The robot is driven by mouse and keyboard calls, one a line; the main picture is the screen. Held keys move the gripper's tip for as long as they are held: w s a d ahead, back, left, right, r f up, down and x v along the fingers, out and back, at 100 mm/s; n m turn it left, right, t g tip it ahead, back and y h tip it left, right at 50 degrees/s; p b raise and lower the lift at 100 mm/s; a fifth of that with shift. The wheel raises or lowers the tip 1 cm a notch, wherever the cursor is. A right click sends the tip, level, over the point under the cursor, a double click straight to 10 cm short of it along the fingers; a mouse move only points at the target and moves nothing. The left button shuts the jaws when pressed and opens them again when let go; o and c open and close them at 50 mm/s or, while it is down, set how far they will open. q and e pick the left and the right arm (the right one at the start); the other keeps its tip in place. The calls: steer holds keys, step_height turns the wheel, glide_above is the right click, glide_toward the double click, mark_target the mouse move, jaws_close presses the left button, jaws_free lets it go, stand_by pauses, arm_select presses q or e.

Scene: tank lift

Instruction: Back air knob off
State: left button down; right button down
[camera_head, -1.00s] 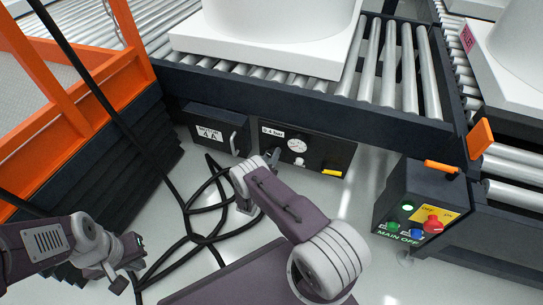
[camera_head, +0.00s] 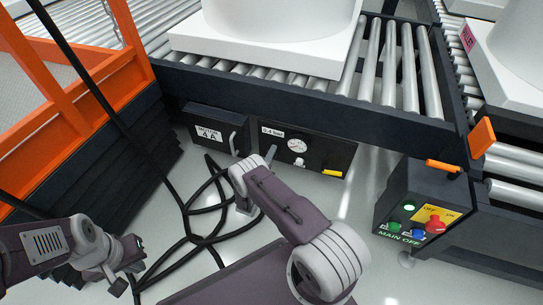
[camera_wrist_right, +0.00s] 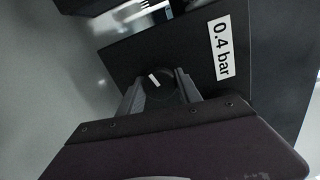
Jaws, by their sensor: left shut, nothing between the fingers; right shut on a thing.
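The air panel (camera_head: 335,157) is a dark box under the roller conveyor, with a "0.4 bar" label (camera_head: 272,132) and a round white gauge (camera_head: 297,146). In the right wrist view a round black knob (camera_wrist_right: 156,80) with a short slanted white mark sits beside the label (camera_wrist_right: 221,48). My right gripper (camera_wrist_right: 159,90) is shut on this knob, one finger on each side. In the head view its arm hides the knob, and the gripper (camera_head: 270,154) shows only in part. My left gripper (camera_head: 137,268) is at the lower left, shut and empty, away from the panel.
A dark box marked "4A" (camera_head: 210,133) adjoins the panel's left. Black cables (camera_head: 205,238) lie on the floor. An orange-framed lift (camera_head: 70,125) stands left. A control box (camera_head: 420,205) with a red knob stands right. White tank bases rest on rollers above.

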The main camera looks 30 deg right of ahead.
steer(key=shift+f+n, duration=0.1)
steer(key=shift+n, duration=0.2)
stand_by(0.4)
steer(key=c, duration=0.8)
jaws_free()
steer(key=p+v, duration=0.5)
steer(key=v, duration=0.4)
